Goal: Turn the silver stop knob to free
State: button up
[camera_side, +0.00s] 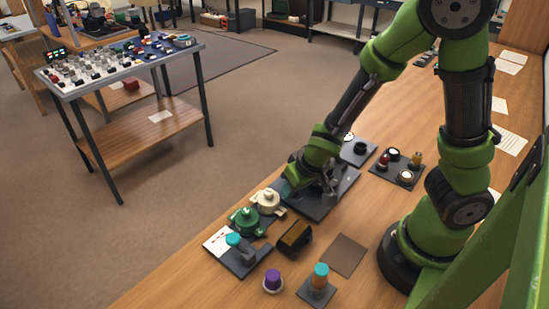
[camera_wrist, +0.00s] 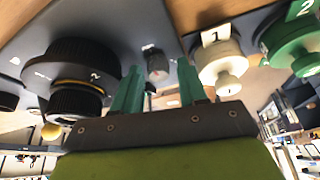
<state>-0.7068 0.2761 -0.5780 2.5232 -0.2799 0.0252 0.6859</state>
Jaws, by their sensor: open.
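A small grey-silver knob (camera_wrist: 157,66), which looks like the stop knob, stands on a dark plate (camera_wrist: 130,30) in the wrist view. My gripper (camera_wrist: 159,78) is open, with its two teal fingers apart and the knob showing between and beyond their tips. I cannot tell whether either finger touches it. In the side view my gripper (camera_side: 328,190) is low over the dark plate (camera_side: 340,197), and the knob cannot be made out there. A large black ringed lens part (camera_wrist: 82,75) stands left of the fingers in the wrist view.
Right of the fingers stand a cream piece marked 1 (camera_wrist: 222,62) and a green piece marked 2 (camera_wrist: 295,45). On the bench are a brown-black block (camera_side: 295,238), a purple-topped knob (camera_side: 273,279), an orange-teal post (camera_side: 319,280) and a plate of small knobs (camera_side: 398,166).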

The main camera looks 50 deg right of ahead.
jog(key=shift+s+d+m, duration=0.1)
jog(key=shift+d+m, duration=0.1)
jog(key=shift+m, duration=0.1)
